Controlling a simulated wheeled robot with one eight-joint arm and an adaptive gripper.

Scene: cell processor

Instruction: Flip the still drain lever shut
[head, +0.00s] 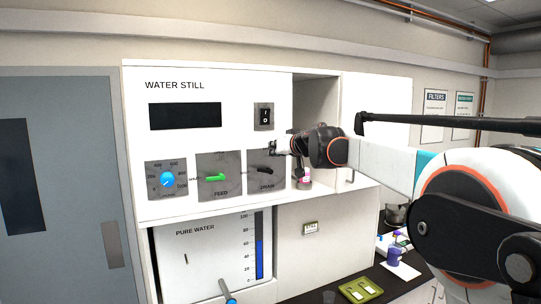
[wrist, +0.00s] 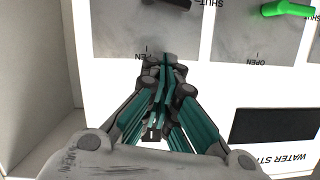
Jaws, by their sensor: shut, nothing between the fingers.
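The drain lever (head: 262,171) is a dark handle on the grey DRAIN plate (head: 280,183), right of the green feed lever (head: 215,178) on the white water still. The lever looks roughly level in the head view. In the wrist view, which is upside down, only part of the dark lever (wrist: 172,3) shows at the top edge. My gripper (head: 276,148) is shut and empty, at the upper part of the DRAIN plate, above the lever. In the wrist view its fingertips (wrist: 163,62) lie over the plate near the OPEN mark. Whether they touch the plate cannot be told.
A blue dial (head: 167,180) and a power switch (head: 264,116) share the still's panel. An open cubby with a pink-and-white bottle (head: 304,177) lies right of the DRAIN plate. A green tray (head: 360,290) lies on the dark counter below.

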